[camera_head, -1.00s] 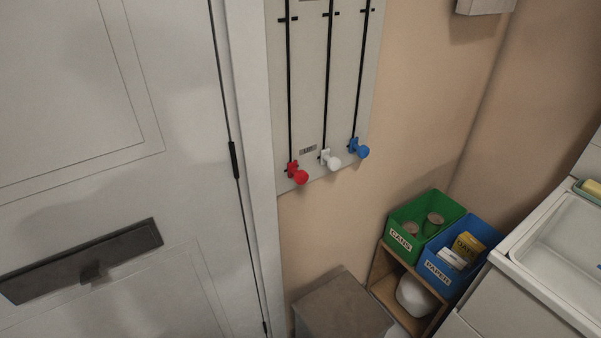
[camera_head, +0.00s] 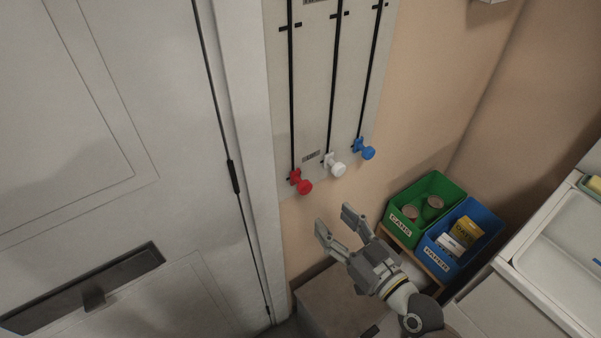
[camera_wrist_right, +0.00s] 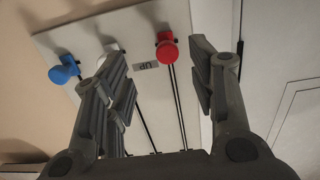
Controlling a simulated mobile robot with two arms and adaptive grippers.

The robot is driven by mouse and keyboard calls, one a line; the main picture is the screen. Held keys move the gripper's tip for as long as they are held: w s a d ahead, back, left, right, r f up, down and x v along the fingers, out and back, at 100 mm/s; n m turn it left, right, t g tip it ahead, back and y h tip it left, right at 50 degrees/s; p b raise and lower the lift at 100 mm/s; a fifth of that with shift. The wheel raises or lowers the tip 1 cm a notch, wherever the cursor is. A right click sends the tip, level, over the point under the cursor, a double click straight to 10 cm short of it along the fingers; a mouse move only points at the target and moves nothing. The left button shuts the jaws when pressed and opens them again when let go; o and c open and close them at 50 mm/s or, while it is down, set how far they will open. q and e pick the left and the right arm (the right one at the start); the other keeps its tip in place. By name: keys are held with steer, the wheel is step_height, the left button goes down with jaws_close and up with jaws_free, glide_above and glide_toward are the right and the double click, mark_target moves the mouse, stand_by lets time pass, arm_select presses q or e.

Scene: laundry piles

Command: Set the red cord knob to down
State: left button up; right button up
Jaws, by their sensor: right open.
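The red cord knob (camera_head: 303,184) sits at the bottom end of the leftmost black track on the grey wall board (camera_head: 315,105). In the right wrist view, the red knob (camera_wrist_right: 167,48) shows beyond and between the fingers. My right gripper (camera_head: 338,224) is open and empty, below and slightly right of the red knob, apart from it. Its spread fingers also show in the right wrist view (camera_wrist_right: 162,80). The left gripper is out of view.
A white knob (camera_head: 336,167) and a blue knob (camera_head: 365,151) sit right of the red one. A small label (camera_head: 311,156) is near them. Green (camera_head: 427,187) and blue bins (camera_head: 470,209) stand right of my gripper. A door (camera_head: 90,120) is at left.

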mark_target(307, 190)
steer(key=shift+y, duration=0.3)
steer(key=x, duration=0.3)
steer(key=r+p+x, duration=0.1)
steer(key=x, duration=0.3)
steer(key=r+p+x, duration=0.1)
steer(key=x, duration=0.3)
steer(key=shift+s+a, duration=0.15)
steer(key=shift+s, duration=0.05)
steer(key=shift+f, duration=0.1)
jaws_close()
